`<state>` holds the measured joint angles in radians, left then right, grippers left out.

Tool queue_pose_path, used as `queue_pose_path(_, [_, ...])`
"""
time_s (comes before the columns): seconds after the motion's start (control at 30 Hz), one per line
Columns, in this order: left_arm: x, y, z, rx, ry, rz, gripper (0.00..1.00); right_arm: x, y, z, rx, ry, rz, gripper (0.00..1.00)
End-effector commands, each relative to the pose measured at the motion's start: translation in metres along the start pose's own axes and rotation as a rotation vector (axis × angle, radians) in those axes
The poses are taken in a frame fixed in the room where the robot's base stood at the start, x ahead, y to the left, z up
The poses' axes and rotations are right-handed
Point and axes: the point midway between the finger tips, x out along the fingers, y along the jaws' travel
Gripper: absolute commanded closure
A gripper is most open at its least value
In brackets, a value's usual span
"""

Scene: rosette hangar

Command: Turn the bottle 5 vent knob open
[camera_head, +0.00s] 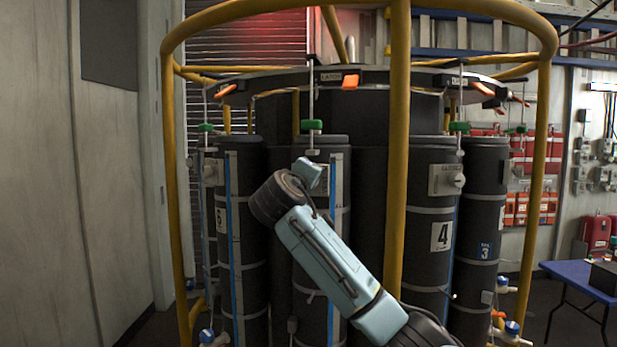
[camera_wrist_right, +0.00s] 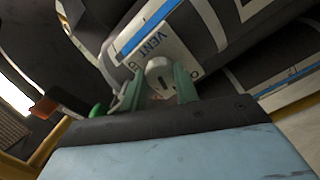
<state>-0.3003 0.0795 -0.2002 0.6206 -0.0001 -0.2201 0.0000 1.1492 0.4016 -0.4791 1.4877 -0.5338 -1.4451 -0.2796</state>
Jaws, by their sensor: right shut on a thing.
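The vent knob (camera_wrist_right: 158,74) is a pale round knob with a dark mark, on a white plate (camera_wrist_right: 172,42) lettered VENT. My right gripper (camera_wrist_right: 159,86) has a grey-green finger on each side of the knob and is shut on it. In the head view my right arm reaches up from the lower right to the middle dark bottle (camera_head: 340,215). The gripper's wrist covers most of that bottle's plate, and the arm hides its number label. The knob's setting is hard to read. My left gripper is not in view.
A yellow tubular frame surrounds the bottles, with an upright (camera_head: 398,130) close beside my right arm. Bottle 4 (camera_head: 430,270) stands right of the middle bottle, and another dark bottle (camera_head: 250,240) stands left. A blue table (camera_head: 570,270) is at the far right.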

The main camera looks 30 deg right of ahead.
Motion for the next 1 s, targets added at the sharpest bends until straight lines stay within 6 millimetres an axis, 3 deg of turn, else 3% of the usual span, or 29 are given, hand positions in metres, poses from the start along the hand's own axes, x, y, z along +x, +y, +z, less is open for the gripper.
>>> queue_pose_path(0.4, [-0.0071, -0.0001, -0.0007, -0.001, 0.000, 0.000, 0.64, -0.0003, -0.0007, -0.0003, -0.188, 0.002, 0.000, 0.93])
queue_pose_path(0.97, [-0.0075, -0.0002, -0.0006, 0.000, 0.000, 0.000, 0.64, -0.0004, -0.0013, -0.0004, -0.212, 0.003, -0.001, 0.93])
queue_pose_path(1.0, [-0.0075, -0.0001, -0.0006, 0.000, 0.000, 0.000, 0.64, -0.0004, -0.0013, -0.0004, -0.212, 0.003, -0.001, 0.65])
